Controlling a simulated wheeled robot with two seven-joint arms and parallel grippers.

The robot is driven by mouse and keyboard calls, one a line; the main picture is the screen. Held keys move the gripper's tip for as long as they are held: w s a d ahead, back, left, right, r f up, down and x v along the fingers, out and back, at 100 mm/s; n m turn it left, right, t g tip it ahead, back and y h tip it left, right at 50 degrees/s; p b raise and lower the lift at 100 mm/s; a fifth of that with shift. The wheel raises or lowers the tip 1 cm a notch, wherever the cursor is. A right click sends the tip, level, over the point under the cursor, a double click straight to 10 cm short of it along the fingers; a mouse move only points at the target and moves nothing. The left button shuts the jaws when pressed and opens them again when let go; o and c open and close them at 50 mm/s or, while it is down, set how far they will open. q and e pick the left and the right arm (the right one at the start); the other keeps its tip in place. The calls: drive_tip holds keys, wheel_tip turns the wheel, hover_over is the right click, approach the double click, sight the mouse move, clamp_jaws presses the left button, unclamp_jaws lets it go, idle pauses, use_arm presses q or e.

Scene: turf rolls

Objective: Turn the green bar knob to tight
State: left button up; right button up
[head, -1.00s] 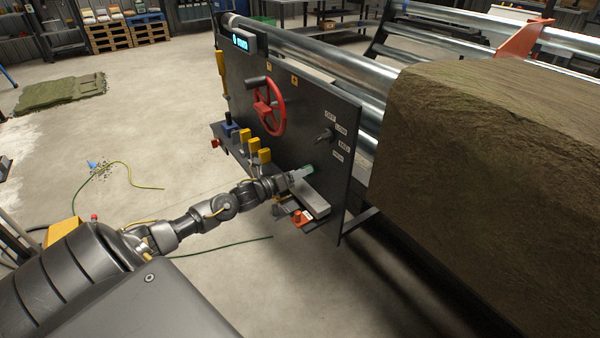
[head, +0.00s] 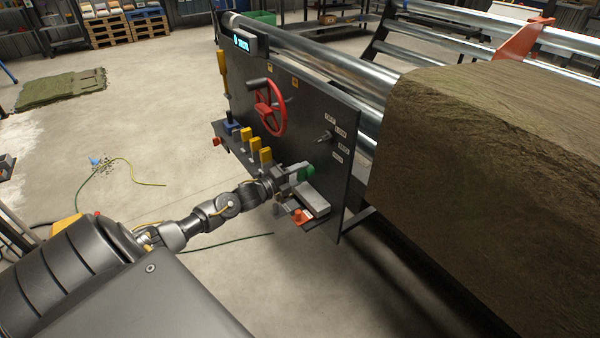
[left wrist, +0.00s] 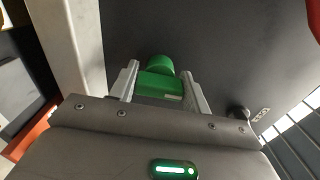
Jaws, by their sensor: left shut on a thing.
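The green bar knob (head: 305,173) is on the lower part of the dark machine panel (head: 322,105). In the left wrist view the green bar knob (left wrist: 158,84) sits between the two fingers of my left gripper (left wrist: 158,85). In the head view my left gripper (head: 292,172) reaches the knob from the left and is shut on it. The knob's setting and any marks around it cannot be read. My right gripper is in neither view.
A red handwheel (head: 270,107) and a small selector with white labels (head: 325,136) are on the panel above. Yellow levers (head: 253,143) stand on the ledge to the left. A grey box (head: 312,202) and an orange part (head: 299,216) are just below the knob. A large turf roll (head: 480,150) lies right.

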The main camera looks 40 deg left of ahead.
use_arm(q)
drive_tip(key=shift+n, duration=0.4)
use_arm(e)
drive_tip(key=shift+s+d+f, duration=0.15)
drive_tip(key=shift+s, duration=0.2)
use_arm(q)
drive_tip(key=o, duration=1)
drive_tip(key=shift+c, duration=0.2)
drive_tip(key=v, duration=1.1)
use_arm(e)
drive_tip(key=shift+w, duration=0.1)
